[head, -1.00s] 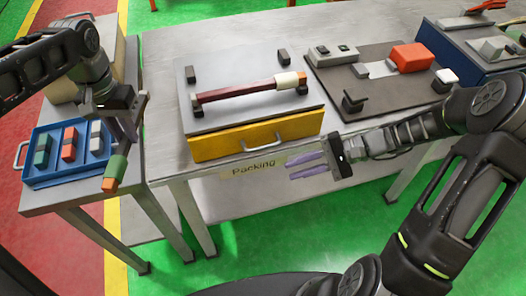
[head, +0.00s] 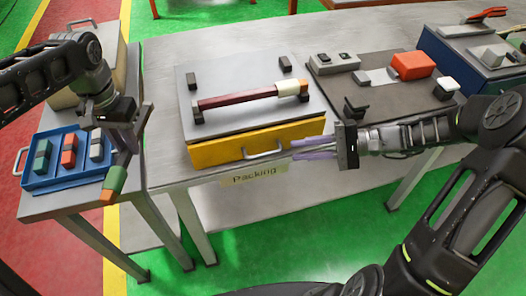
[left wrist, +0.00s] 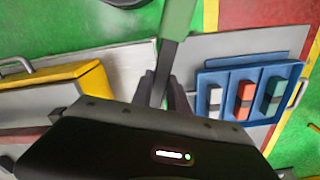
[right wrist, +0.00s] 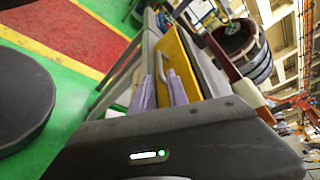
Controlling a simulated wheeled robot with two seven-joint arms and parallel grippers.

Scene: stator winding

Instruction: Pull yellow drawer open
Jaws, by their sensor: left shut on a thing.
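The yellow drawer (head: 222,152) sits under a grey plate on the table, its front looking flush; its metal handle (head: 262,153) faces me. It also shows in the right wrist view (right wrist: 183,62), with the handle just beyond the fingers. My right gripper (head: 297,149) is level with the drawer front, its tips just right of the handle. Its lavender fingers are apart and empty in the right wrist view (right wrist: 162,92); I cannot tell whether they touch the handle. My left gripper (head: 122,142) is shut on a green-and-orange-handled tool (head: 114,182), held near the side table's front edge.
A blue tray (head: 45,186) with several coloured blocks lies on the left side table. A red bar (head: 235,98) with a cream end rests on the plate above the drawer. A dark board (head: 395,98) with fixtures lies to the right. Space before the drawer is clear.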

